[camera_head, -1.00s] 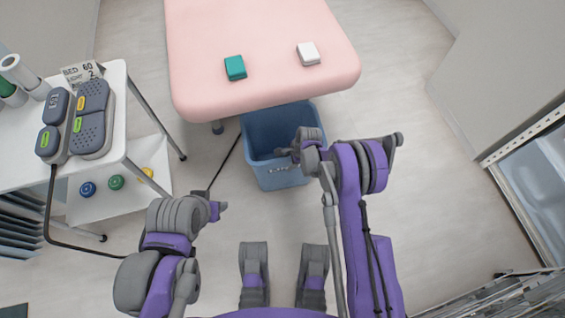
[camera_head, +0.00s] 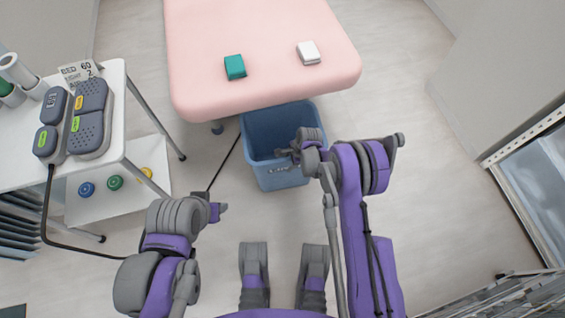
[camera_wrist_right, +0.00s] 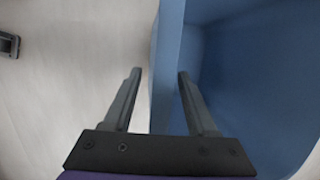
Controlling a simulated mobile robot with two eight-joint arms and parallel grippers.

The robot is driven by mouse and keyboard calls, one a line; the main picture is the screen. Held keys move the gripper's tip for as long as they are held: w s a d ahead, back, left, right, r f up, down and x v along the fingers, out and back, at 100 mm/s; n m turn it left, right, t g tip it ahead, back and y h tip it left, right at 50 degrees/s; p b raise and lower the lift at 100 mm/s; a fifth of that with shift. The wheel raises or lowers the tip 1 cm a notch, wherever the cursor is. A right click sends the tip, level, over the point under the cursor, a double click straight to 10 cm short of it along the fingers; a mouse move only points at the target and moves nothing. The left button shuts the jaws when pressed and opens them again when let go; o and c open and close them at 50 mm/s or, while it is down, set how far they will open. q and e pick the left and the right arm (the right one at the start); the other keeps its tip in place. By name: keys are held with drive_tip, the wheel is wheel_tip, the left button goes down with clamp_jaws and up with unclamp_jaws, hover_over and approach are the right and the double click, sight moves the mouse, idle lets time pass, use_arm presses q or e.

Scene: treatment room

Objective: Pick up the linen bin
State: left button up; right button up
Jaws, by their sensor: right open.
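The linen bin (camera_head: 262,173) is a blue open-topped bin standing on the floor at the end of the pink bed. A small label shows on its near side. My right gripper (camera_head: 283,154) is at the near rim, partly hidden by its own wrist. In the right wrist view, my right gripper (camera_wrist_right: 157,72) is open, with one finger outside and one inside the bin wall (camera_wrist_right: 165,65). Gaps show between the fingers and the wall. My left gripper (camera_head: 218,210) is to the left of the bin, away from it, and its jaws are unclear.
The pink bed (camera_head: 260,90) overhangs the bin's far side and carries a teal box (camera_head: 235,67) and a white box (camera_head: 308,53). A white trolley (camera_head: 118,92) with grey devices stands left. A black cable (camera_head: 226,160) runs along the floor. The floor right of the bin is clear.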

clamp_jaws()
idle(0.3)
idle(1.2)
